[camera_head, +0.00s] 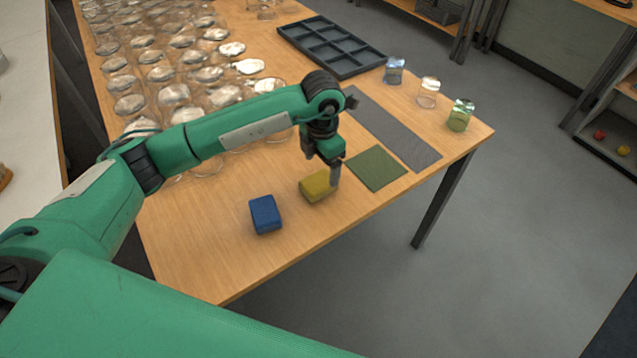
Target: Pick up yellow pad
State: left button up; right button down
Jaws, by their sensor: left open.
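The yellow pad (316,187) is a small block lying on the wooden table near its front edge. My left gripper (334,178) points down at the pad's right end, its fingers right at the pad. It is open, and I cannot tell whether a finger touches the pad. The gripper hides part of the pad's right side. My right gripper does not show in the head view.
A blue pad (265,214) lies left of the yellow pad. A green mat (376,168) and a long grey mat (395,128) lie to the right. Many clear glass containers (173,96) crowd the left back. A dark compartment tray (331,46) and several small jars (428,92) stand farther back.

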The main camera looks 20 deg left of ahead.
aim_at(319, 181)
pick_arm(q)
jog(key=f, duration=0.1)
jog(key=f+p, duration=0.1)
jog(key=f, duration=0.3)
jog(key=shift+s+a+f, duration=0.25)
jog(key=shift+s, duration=0.1)
jog(key=shift+f, duration=0.3)
jog(key=shift+c, duration=0.6)
jog(key=c, duration=1)
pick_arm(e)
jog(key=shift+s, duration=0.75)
pick_arm(q)
jog(key=shift+r, duration=0.1)
